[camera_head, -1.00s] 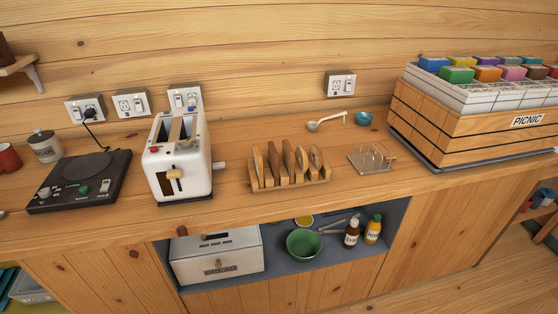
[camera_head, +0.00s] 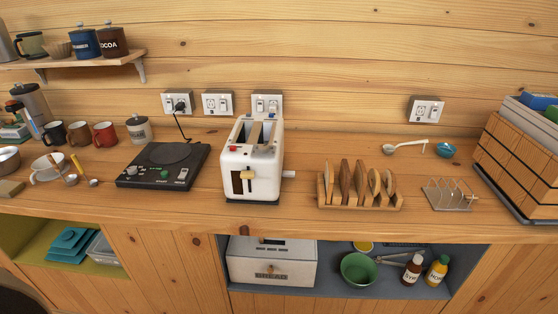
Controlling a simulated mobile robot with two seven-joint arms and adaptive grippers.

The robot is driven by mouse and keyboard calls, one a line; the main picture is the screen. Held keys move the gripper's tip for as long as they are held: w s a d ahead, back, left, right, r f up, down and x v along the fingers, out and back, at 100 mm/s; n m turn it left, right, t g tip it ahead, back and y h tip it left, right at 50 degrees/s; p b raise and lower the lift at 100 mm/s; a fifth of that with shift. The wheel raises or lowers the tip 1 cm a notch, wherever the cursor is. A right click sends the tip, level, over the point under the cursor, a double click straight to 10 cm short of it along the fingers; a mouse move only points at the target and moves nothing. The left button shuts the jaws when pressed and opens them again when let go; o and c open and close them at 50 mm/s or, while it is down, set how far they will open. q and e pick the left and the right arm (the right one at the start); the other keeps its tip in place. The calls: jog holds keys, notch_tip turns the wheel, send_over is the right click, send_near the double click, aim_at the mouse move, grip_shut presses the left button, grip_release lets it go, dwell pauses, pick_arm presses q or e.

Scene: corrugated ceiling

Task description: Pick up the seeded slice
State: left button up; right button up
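Several bread slices stand upright in a wooden rack (camera_head: 358,205) on the counter, right of the white toaster. They include a pale slice (camera_head: 330,181) at the left end, a darker brown slice (camera_head: 345,182), another slice (camera_head: 359,184) in the middle and rounder slices (camera_head: 374,183) toward the right. They are seen nearly edge-on, so I cannot tell which one is seeded. Neither of my grippers is in view.
A white toaster (camera_head: 251,170) stands left of the rack, and a black hot plate (camera_head: 163,166) further left. A wire toast rack (camera_head: 449,194) and a wooden picnic crate (camera_head: 518,160) are to the right. A ladle (camera_head: 405,146) and blue bowl (camera_head: 446,150) lie behind. The counter's front strip (camera_head: 300,222) is clear.

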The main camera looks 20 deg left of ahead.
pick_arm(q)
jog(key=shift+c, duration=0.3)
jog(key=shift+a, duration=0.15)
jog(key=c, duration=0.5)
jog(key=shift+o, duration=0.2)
